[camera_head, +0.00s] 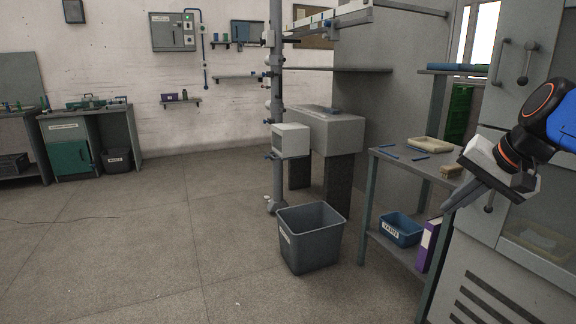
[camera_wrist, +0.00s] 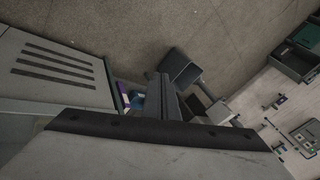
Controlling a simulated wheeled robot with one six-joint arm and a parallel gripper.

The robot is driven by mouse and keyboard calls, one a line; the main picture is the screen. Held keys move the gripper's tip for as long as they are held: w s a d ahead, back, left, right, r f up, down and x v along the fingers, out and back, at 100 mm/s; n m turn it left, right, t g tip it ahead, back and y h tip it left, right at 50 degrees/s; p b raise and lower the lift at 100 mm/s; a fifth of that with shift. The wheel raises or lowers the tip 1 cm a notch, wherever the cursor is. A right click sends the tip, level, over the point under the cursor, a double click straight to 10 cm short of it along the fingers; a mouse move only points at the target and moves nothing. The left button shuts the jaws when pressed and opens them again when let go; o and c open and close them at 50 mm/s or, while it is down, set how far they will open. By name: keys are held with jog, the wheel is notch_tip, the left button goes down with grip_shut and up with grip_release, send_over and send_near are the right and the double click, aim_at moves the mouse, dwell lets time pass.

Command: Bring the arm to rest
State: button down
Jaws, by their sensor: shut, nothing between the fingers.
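My gripper (camera_head: 462,194) is in the right part of the head view, at the end of my arm with its orange ring and blue joint. Its grey fingers point down and left, held together with nothing between them. It is in front of the grey cabinet (camera_head: 486,262) and beside the right end of the small worktable (camera_head: 388,158). In the wrist view the closed fingers (camera_wrist: 166,98) run up the middle of the picture over the floor. My gripper's palm fills the bottom of that view.
A grey bin (camera_head: 310,245) stands on the floor left of the worktable. A blue box (camera_head: 400,232) and a purple binder (camera_head: 428,246) are on its lower shelf. A tray (camera_head: 430,145) and a brush (camera_head: 452,170) lie on top. The floor (camera_head: 140,250) at left is open.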

jog(key=s+a+f+n+h, duration=0.1)
jog(key=s+a+f+n, duration=0.2)
jog(key=s+f, duration=0.4)
jog(key=s+a+f+n+g+h, duration=0.1)
jog(key=s+a+f+n, duration=0.2)
jog(key=s+f, duration=0.5)
notch_tip(320, 180, down, 5)
jog(key=shift+a+r+n, duration=0.1)
jog(key=shift+a+n, duration=0.15)
jog(key=shift+n, duration=0.55)
jog(key=shift+s, duration=0.1)
